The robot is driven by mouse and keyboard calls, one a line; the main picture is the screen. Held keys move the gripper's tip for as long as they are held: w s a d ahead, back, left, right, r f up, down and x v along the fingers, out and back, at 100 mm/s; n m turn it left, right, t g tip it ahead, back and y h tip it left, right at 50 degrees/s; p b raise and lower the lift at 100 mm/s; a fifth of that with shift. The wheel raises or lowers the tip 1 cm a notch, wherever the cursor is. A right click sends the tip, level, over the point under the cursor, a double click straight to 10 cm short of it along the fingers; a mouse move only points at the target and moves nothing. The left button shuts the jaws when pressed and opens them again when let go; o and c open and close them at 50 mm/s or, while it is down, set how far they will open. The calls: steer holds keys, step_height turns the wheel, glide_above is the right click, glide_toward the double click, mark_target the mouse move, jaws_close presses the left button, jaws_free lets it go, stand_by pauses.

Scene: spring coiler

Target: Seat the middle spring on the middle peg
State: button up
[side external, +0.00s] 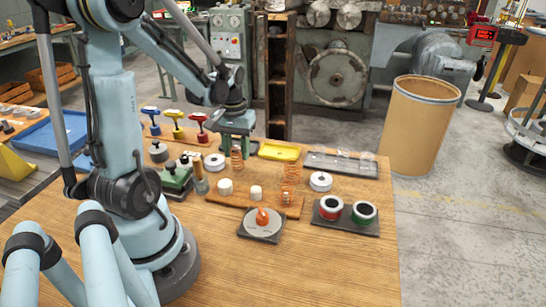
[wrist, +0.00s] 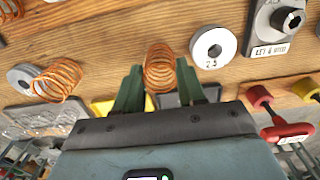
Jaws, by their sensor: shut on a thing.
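My gripper (side external: 237,150) has green fingers and is shut on a copper coil spring (side external: 237,162). In the wrist view the spring (wrist: 160,70) sits between the fingertips (wrist: 160,88). The gripper is behind a wooden strip (side external: 238,201) that carries white pegs: a left one (side external: 225,187) and a middle one (side external: 256,192). The held spring is apart from both. Copper coils stand at the strip's right end (side external: 287,196), where any peg is hidden. Another spring (side external: 292,170) stands just behind; it also shows in the wrist view (wrist: 58,80).
White ring discs lie left (side external: 215,162) and right (side external: 321,181) of the springs. A yellow tray (side external: 279,152) and a clear tray (side external: 340,164) are behind. A dial plate with an orange knob (side external: 262,220) and a base with red and green spools (side external: 345,214) are in front.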

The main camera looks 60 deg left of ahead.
stand_by(0.3)
steer(key=shift+r, duration=2.55)
steer(key=s+d+r, duration=0.1)
steer(key=d+r, duration=0.3)
steer(key=d, duration=0.9)
glide_above(256, 188)
steer(key=shift+f, duration=2.65)
steer(key=shift+f, duration=1.85)
